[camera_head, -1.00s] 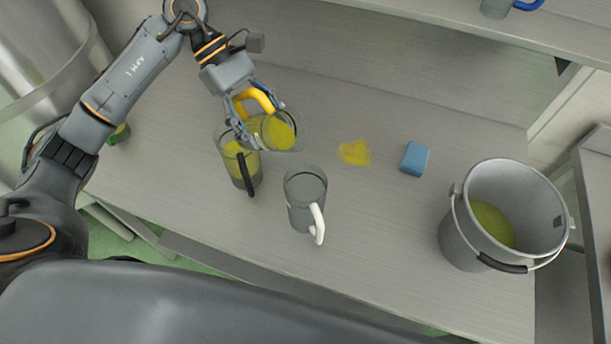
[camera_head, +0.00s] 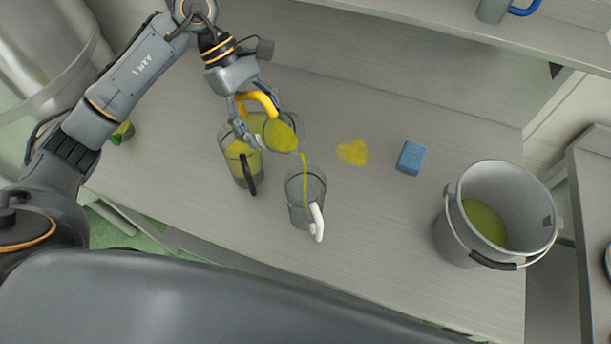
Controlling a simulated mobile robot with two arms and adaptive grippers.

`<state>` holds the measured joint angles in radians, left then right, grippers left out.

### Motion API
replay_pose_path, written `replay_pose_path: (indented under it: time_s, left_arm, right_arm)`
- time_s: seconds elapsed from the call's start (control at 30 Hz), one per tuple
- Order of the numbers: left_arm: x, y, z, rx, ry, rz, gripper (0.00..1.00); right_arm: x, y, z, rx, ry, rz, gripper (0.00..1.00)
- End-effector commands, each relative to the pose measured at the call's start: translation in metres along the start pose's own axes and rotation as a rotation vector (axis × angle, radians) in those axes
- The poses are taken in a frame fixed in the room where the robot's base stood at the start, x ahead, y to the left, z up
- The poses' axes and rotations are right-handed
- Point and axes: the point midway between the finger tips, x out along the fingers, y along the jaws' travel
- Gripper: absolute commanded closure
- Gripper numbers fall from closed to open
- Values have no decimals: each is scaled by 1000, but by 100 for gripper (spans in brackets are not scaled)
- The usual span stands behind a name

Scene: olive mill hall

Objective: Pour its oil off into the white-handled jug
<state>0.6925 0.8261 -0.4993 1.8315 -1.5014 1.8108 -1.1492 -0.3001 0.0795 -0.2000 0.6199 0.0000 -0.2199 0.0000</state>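My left gripper (camera_head: 252,117) is shut on the yellow handle of a clear jug (camera_head: 284,134) holding yellow-green oil. That jug is tilted to the right, and a thin stream of oil (camera_head: 304,172) runs from its lip into the white-handled jug (camera_head: 297,206). The white-handled jug stands upright on the table, clear-walled, its white handle toward the lower right; I cannot tell the oil level inside. A black-handled jug (camera_head: 240,164) with yellow-green contents stands just left of it, partly behind the tilted jug. My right gripper does not show.
A yellow spill (camera_head: 353,152) and a blue sponge (camera_head: 411,158) lie on the table (camera_head: 380,230) to the right. A grey bucket (camera_head: 454,232) with green-yellow liquid stands at the right end. A blue-handled vessel (camera_head: 494,10) is on the shelf above.

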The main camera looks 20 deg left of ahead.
Motion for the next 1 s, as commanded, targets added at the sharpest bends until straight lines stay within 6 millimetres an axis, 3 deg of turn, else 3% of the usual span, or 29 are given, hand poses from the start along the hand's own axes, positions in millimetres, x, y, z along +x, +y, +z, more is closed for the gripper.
replay_pose_path:
  time_s: [1.0]
  left_arm:
    - [-6, 0, 3, 3, 100, 1, 84]
  right_arm:
    - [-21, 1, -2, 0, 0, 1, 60]
